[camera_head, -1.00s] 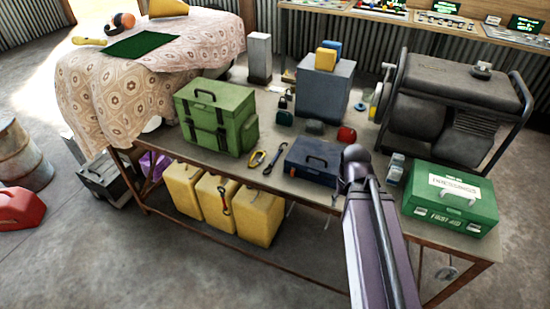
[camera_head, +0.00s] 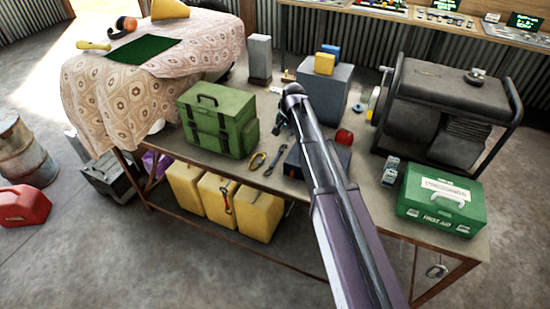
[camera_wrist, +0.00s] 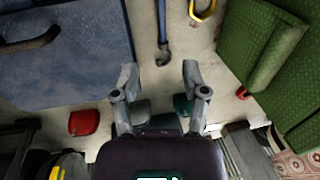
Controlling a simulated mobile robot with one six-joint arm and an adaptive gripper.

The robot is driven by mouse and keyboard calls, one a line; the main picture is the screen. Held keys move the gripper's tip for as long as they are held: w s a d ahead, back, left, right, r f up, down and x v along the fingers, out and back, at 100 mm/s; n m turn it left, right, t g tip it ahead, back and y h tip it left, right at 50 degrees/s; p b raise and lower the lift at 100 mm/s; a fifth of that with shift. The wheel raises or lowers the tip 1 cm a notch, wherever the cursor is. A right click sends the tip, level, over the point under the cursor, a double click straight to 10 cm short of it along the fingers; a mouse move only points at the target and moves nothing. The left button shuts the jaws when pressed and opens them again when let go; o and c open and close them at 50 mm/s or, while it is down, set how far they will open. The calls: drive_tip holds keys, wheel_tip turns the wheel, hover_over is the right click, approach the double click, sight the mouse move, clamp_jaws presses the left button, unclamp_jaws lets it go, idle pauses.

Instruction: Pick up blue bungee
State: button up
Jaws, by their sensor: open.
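The blue bungee (camera_head: 275,157) lies on the workbench, between the yellow carabiner (camera_head: 258,161) and the dark blue toolbox (camera_head: 293,165). In the wrist view, the bungee (camera_wrist: 163,30) is a thin blue strip at top centre with a hooked end toward my gripper. My gripper (camera_wrist: 160,75) is open and empty, its two fingers apart. The bungee's end lies in line with the gap between the fingers, not between them. In the head view my gripper (camera_head: 284,124) is over the bench, behind the bungee, partly hidden by my arm.
The green toolbox (camera_head: 217,120) and the blue toolbox (camera_wrist: 60,50) flank the bungee. A red object (camera_wrist: 84,122) and several small dark items lie near my gripper. A grey box (camera_head: 324,95), a generator (camera_head: 450,105) and a first aid case (camera_head: 441,198) also stand on the bench.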

drive_tip(key=shift+f, duration=0.15)
drive_tip(key=b, duration=0.8)
hover_over(276, 159)
drive_tip(key=d, duration=0.1)
drive_tip(key=f, duration=0.5)
drive_tip(key=s+f, duration=0.1)
drive_tip(key=f, duration=0.1)
drive_tip(key=shift+d+f, duration=0.15)
drive_tip(key=shift+d, duration=0.05)
drive_tip(key=shift+w+a+f+b, duration=0.1)
drive_tip(key=shift+f+b, duration=0.2)
drive_tip(key=shift+f, duration=0.15)
drive_tip(key=shift+f, duration=0.1)
drive_tip(key=shift+w+a+f+b, duration=0.1)
drive_tip(key=shift+a+f+b, duration=0.1)
drive_tip(key=shift+f+b, duration=0.65)
drive_tip(key=shift+w+a+f+b, duration=0.1)
drive_tip(key=shift+a+f+b, duration=0.05)
drive_tip(key=shift+f+b, duration=0.65)
drive_tip(key=shift+w+a+f+b, duration=0.1)
drive_tip(key=shift+a+f+b, duration=0.1)
drive_tip(key=shift+f+b, duration=0.65)
drive_tip(key=shift+r, duration=0.1)
clamp_jaws()
